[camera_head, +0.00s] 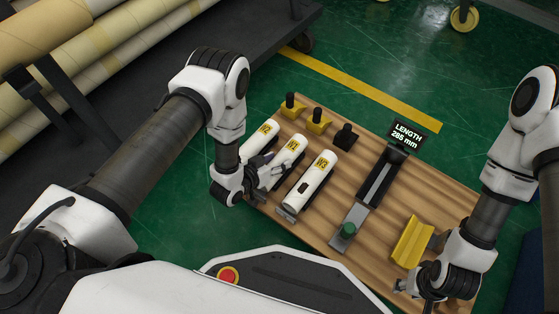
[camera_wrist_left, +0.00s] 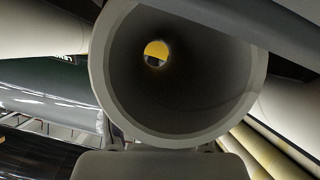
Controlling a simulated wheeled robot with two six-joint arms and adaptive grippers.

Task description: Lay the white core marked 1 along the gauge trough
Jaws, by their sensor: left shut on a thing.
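Three white cores with yellow labels lie side by side at a slant on the wooden board: a left core (camera_head: 262,138), a middle core (camera_head: 288,150) and a right core (camera_head: 314,178) marked 3. The left label looks like 2; the middle label is too small to read surely. My left gripper (camera_head: 268,176) is shut on the middle core at its near end. The left wrist view looks into a hollow core end (camera_wrist_left: 110,90). The dark gauge trough (camera_head: 381,178) is empty, right of the cores. My right gripper (camera_head: 408,286) is at the board's front right; its fingers are unclear.
A display (camera_head: 406,134) reading LENGTH 285 mm stands behind the trough, and a green knob (camera_head: 348,230) is at its near end. Yellow posts (camera_head: 318,122) and a black post (camera_head: 345,137) stand behind the cores. A yellow block (camera_head: 411,242) sits near my right gripper.

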